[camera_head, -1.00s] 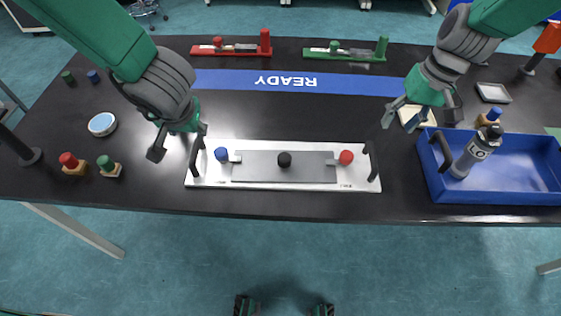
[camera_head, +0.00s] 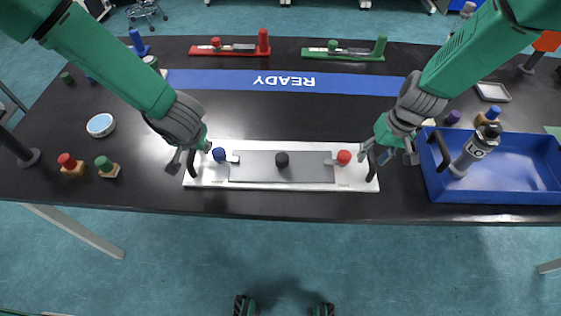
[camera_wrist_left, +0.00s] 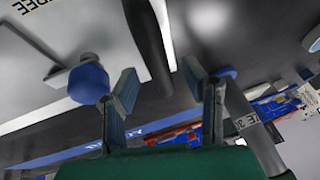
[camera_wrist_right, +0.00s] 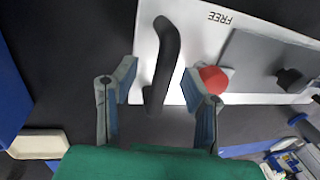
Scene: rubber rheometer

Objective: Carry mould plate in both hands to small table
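The mould plate (camera_head: 281,182) lies flat on the black table, white with a grey middle, a blue knob (camera_head: 219,155), a black knob (camera_head: 282,159) and a red knob (camera_head: 344,157). It has a black handle at each end. My left gripper (camera_head: 187,166) is at the left handle, which shows between its open fingers in the left wrist view (camera_wrist_left: 150,45). My right gripper (camera_head: 384,157) is at the right handle, which stands between its open fingers in the right wrist view (camera_wrist_right: 165,60), with gaps on both sides. I cannot identify a small table.
A blue tray (camera_head: 500,192) with a grey bottle (camera_head: 473,152) stands close to the right gripper. A blue READY strip (camera_head: 290,80) crosses the table behind the plate. Red-topped (camera_head: 68,162) and green-topped (camera_head: 105,165) pieces sit at left. The table's front edge is close to the plate.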

